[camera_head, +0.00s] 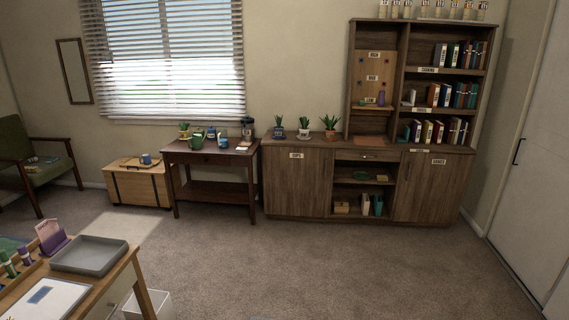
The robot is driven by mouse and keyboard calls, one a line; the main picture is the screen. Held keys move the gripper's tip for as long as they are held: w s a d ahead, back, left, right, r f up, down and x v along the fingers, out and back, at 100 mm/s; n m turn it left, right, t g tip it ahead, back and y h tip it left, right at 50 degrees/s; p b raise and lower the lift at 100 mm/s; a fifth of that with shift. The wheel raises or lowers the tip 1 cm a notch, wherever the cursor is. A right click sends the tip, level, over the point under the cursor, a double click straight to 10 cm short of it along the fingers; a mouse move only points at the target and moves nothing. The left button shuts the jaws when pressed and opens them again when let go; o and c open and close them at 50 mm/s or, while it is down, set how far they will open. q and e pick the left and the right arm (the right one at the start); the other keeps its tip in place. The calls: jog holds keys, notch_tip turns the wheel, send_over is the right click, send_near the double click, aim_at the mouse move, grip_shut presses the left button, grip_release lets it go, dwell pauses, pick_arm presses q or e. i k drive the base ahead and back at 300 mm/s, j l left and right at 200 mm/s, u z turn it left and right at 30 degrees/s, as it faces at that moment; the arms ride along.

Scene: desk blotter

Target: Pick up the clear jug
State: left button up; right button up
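I cannot pick out a clear jug with certainty at this distance. A dark upright vessel (247,128), too small to tell if it is see-through, stands at the back right of the dark wooden side table (184,154) under the window. A green watering can (197,139) and a blue mug (223,142) stand on the same table. Neither of my grippers shows in this view.
A tray-topped chest (137,187) stands left of the side table, and a long wooden cabinet (296,183) right of it. A desk with a grey tray (90,254) and a white bin (151,304) is at the near left. The carpet (330,265) is open.

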aim_at(222, 133)
jog(key=i, duration=1.85)
jog(key=i+j+u, duration=0.15)
jog(key=i, duration=0.7)
jog(key=i+j+u, duration=0.15)
jog(key=i, duration=0.75)
jog(key=i+j+z, duration=0.35)
jog(key=i+j, duration=0.15)
jog(key=j, duration=0.15)
jog(key=i+j+z, duration=0.15)
jog(key=j, duration=0.25)
jog(key=i+j+z, duration=0.15)
jog(key=j, duration=0.25)
jog(key=i+j+z, duration=0.2)
jog(key=i+j, duration=0.1)
jog(key=j, duration=0.1)
